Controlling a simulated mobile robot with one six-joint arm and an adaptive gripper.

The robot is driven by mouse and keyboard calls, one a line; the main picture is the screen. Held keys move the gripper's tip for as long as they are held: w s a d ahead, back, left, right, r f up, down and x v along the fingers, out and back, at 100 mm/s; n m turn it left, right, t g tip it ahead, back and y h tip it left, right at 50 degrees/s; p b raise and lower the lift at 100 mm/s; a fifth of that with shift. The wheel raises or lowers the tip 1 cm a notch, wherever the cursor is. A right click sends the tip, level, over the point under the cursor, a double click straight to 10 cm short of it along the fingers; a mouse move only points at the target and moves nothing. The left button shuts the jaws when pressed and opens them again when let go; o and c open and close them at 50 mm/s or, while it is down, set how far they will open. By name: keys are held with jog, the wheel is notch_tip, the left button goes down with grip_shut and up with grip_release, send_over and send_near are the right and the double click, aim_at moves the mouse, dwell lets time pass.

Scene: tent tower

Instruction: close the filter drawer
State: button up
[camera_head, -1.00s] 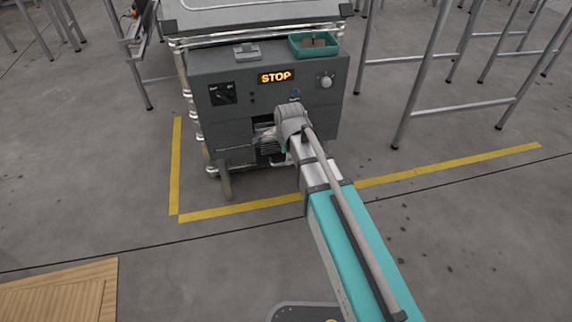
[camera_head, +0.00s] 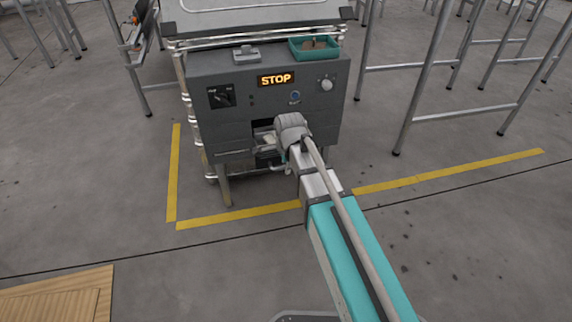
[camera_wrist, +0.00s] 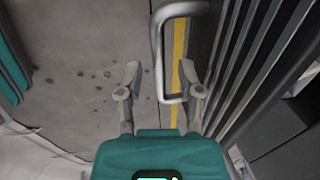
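The filter drawer (camera_head: 268,158) is a dark, slatted unit low on the front of the grey machine (camera_head: 225,125), under a dark slot. It appears to stick out from the front, though my wrist partly covers it. In the wrist view, dark slats (camera_wrist: 250,62) fill the right side, and a U-shaped metal handle (camera_wrist: 158,48) stands out to their left. My gripper (camera_wrist: 160,68) is open, with the handle's bar between its fingers. The right finger is close to the handle's lower end; contact cannot be told.
A teal tray (camera_head: 315,55) sits on top. Yellow floor tape (camera_head: 240,215) runs in front.

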grip_shut()
jog(key=w+a, duration=0.1)
jog(key=w, duration=0.3)
jog(key=w+a, duration=0.2)
jog(key=w, duration=0.3)
jog(key=w+a, duration=0.1)
jog(key=w, duration=0.4)
jog(key=shift+a, duration=0.15)
jog(key=shift+w, duration=0.1)
jog(key=shift+o, duration=0.9)
grip_release()
